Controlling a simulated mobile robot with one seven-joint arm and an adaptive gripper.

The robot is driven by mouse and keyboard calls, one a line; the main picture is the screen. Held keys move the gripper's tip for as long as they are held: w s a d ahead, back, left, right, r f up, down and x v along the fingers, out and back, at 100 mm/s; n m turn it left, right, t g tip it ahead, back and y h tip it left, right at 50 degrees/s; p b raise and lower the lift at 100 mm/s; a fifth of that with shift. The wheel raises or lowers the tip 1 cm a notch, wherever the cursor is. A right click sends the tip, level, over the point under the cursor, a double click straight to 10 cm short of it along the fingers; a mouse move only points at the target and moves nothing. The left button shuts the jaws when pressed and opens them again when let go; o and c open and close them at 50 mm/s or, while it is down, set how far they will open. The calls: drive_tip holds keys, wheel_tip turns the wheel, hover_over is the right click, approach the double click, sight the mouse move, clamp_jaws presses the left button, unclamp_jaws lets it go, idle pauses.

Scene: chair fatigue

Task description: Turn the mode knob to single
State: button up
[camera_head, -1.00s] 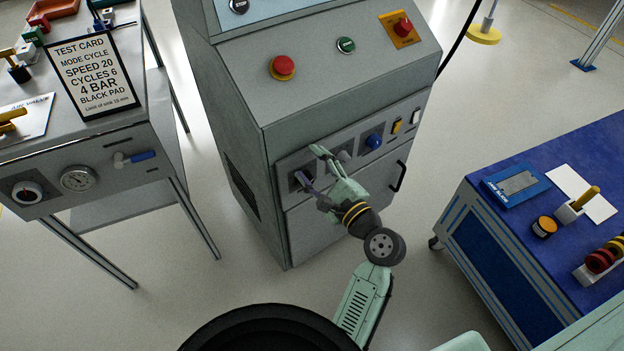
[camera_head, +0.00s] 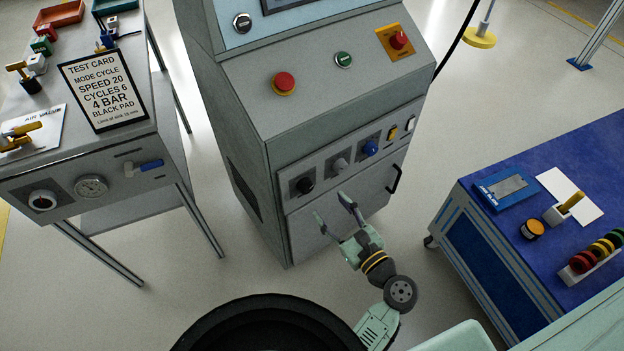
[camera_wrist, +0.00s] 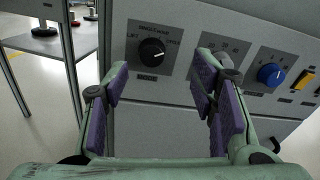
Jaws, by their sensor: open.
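The mode knob is a round black knob (camera_head: 305,185) at the left end of the control strip on the grey machine. In the wrist view the black knob (camera_wrist: 152,52) has a white pointer line aimed to the right. Small labels surround it; the top one appears to read single, and the right one is hard to read. My gripper (camera_head: 332,209) is open and empty, below and in front of the strip, apart from the knob. In the wrist view my gripper (camera_wrist: 162,88) has its purple pads spread wide, with the knob beyond and between them.
A grey knob (camera_head: 340,165) and a blue knob (camera_head: 370,148) sit right of the black knob. A door handle (camera_head: 396,179) juts out below. A bench with a test card (camera_head: 103,92) stands left, a blue table (camera_head: 480,240) right.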

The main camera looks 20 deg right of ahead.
sight(308, 190)
drive_tip(key=w+m+p, duration=0.1)
drive_tip(key=w, duration=0.1)
drive_tip(key=w+a+f+m+p, duration=0.1)
drive_tip(key=w, duration=0.2)
drive_tip(key=w+a+m+p, duration=0.1)
drive_tip(key=w, duration=0.1)
drive_tip(key=shift+w+a+f+t+h, duration=0.25)
drive_tip(key=shift+w+f+t+h, duration=0.05)
drive_tip(key=shift+f, duration=0.1)
drive_tip(key=shift+c, duration=0.2)
drive_tip(key=c, duration=1.1)
